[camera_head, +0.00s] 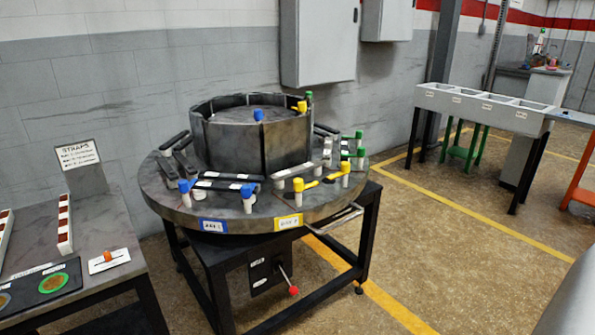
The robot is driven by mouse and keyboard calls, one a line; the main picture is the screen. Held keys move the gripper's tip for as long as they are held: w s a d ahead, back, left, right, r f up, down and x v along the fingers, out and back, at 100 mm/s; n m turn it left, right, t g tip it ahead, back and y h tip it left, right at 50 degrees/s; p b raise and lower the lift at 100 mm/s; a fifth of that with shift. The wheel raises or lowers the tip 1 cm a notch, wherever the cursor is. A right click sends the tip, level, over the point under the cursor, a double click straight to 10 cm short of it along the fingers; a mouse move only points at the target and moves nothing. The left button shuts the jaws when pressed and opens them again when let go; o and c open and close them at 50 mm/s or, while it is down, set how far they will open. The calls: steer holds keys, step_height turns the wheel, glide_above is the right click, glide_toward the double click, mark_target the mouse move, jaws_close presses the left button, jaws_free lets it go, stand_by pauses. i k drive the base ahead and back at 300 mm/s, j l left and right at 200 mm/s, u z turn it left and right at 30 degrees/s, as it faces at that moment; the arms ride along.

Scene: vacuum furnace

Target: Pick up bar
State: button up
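Several bars lie on the round grey turntable (165,205) in the middle of the view. A dark bar with white marks (228,185) lies near its front edge, between blue-capped pegs. A pale bar with dark marks (293,171) lies to the right of it, and a dark bar (174,140) lies at the left. I cannot tell which bar the task means. My gripper is not in view. A smooth grey shape at the bottom right corner is probably part of my arm.
A dark drum (230,150) stands on the turntable, ringed by blue, yellow and green pegs. A side table (100,238) with a sign (78,154) is at the left. A white divided bin (483,105) stands at the back right. The floor (460,275) at right is clear.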

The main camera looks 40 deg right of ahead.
mark_target(279, 176)
steer(key=i+l+z, duration=0.15)
steer(key=l+z, duration=0.15)
steer(key=i+l+z, duration=0.25)
steer(key=l, duration=0.15)
steer(key=i+l+z, duration=0.6)
steer(key=i, duration=0.35)
